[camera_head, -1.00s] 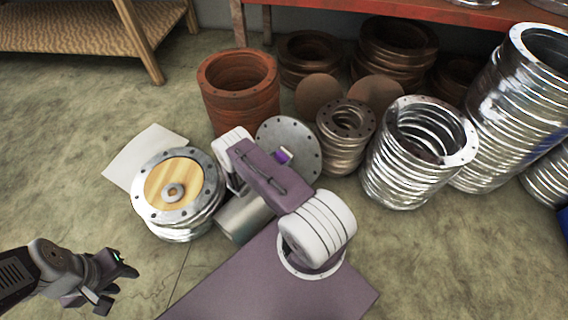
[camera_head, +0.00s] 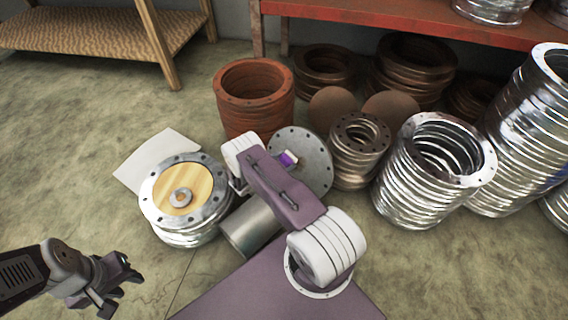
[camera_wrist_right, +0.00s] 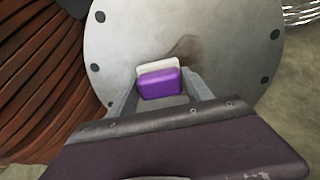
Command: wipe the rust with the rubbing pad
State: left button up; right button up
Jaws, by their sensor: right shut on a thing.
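A round grey metal flange plate (camera_head: 318,165) with bolt holes stands tilted in the middle of the head view. In the right wrist view the plate (camera_wrist_right: 240,45) fills the top, with a brownish rust stain (camera_wrist_right: 188,46) near its centre. My right gripper (camera_wrist_right: 160,88) is shut on the rubbing pad (camera_wrist_right: 159,84), purple with a whitish side, which also shows in the head view (camera_head: 289,158). The pad is at the plate's face, just below and left of the visible stain; I cannot tell whether they touch. My left gripper (camera_head: 120,286) is open and empty at lower left.
A rusty ribbed pipe (camera_head: 252,95) stands behind the plate. A silver bellows with a wooden disc (camera_head: 190,190) stands left, by a white sheet (camera_head: 155,158). Floor at left is clear.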

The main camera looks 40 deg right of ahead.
jog(key=shift+s+d+r+p, duration=0.15)
jog(key=shift+s+p, duration=0.45)
jog(key=shift+s, duration=0.05)
jog(key=shift+s+d+r+p, duration=0.1)
jog(key=shift+s+d+p, duration=0.05)
jog(key=shift+s+p, duration=0.5)
jog(key=shift+s+d, duration=0.1)
jog(key=shift+s, duration=0.25)
jog(key=shift+s+f, duration=0.2)
jog(key=s+p, duration=0.2)
jog(key=shift+s+d+r+p, duration=0.15)
jog(key=shift+s+d+p, duration=0.05)
jog(key=shift+s+p, duration=0.15)
jog(key=shift+s+d, duration=0.1)
jog(key=shift+s, duration=0.35)
